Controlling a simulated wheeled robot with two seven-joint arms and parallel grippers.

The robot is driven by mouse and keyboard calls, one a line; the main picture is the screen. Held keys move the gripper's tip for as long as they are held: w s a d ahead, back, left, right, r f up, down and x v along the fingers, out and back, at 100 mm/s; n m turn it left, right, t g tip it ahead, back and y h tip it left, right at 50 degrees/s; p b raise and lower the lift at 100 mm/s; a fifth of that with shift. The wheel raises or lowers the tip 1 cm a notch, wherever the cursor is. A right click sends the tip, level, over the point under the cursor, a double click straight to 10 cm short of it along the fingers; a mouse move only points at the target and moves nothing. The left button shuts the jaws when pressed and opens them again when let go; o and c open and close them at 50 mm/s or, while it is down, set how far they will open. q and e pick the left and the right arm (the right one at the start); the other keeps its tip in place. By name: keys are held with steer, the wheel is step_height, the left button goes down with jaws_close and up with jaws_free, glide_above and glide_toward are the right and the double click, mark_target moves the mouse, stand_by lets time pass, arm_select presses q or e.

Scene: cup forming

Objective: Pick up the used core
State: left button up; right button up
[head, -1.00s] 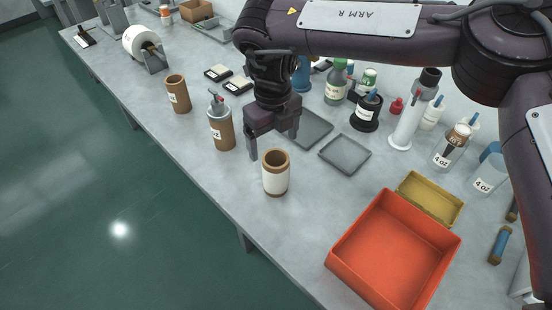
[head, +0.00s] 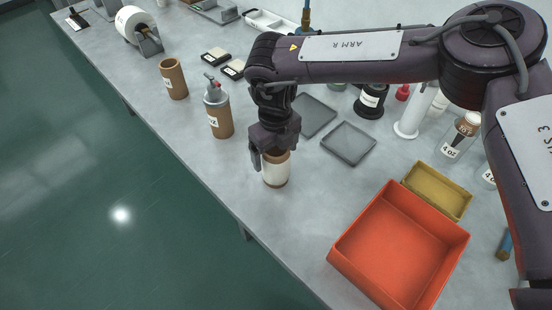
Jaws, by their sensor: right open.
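A brown cardboard core with a white band (head: 277,174) stands upright on the grey table, near its front edge. My right gripper (head: 274,150) is open and pointing down over its top. One finger shows at the left of the core; the other is hard to make out against the palm. The gripper hides the core's top opening, and I cannot tell whether the fingers touch it. Another brown core with a small label (head: 173,79) stands upright farther back at the left. My left gripper is not in view.
A brown container with a grey top (head: 219,117) stands just left of my gripper. An orange bin (head: 385,252) and a yellow bin (head: 438,190) are at the right.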

steer(key=shift+f, duration=0.45)
steer(key=shift+c, duration=0.5)
steer(key=c, duration=0.9)
steer(key=shift+r, duration=0.1)
steer(key=shift+c, duration=0.7)
steer(key=shift+r, duration=0.1)
